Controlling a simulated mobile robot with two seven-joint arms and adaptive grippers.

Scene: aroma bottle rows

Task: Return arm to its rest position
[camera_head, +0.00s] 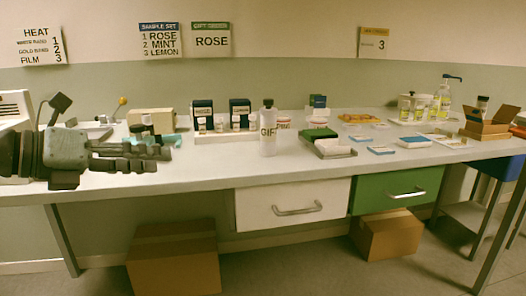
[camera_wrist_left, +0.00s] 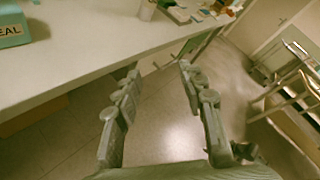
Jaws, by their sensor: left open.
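My left gripper (camera_head: 150,157) reaches in from the left in the head view, over the left front part of the white table (camera_head: 215,172). In the left wrist view its two fingers (camera_wrist_left: 158,105) are spread apart with nothing between them, and the floor and the table's front edge show beyond. My right gripper is in neither view.
A white bottle marked GIFT (camera_head: 268,135) stands right of my left gripper. A rack with dark boxes (camera_head: 203,114) is behind. A teal box (camera_wrist_left: 12,27) shows at the wrist view's upper left. A white drawer (camera_head: 292,204) and green drawer (camera_head: 398,190) are shut.

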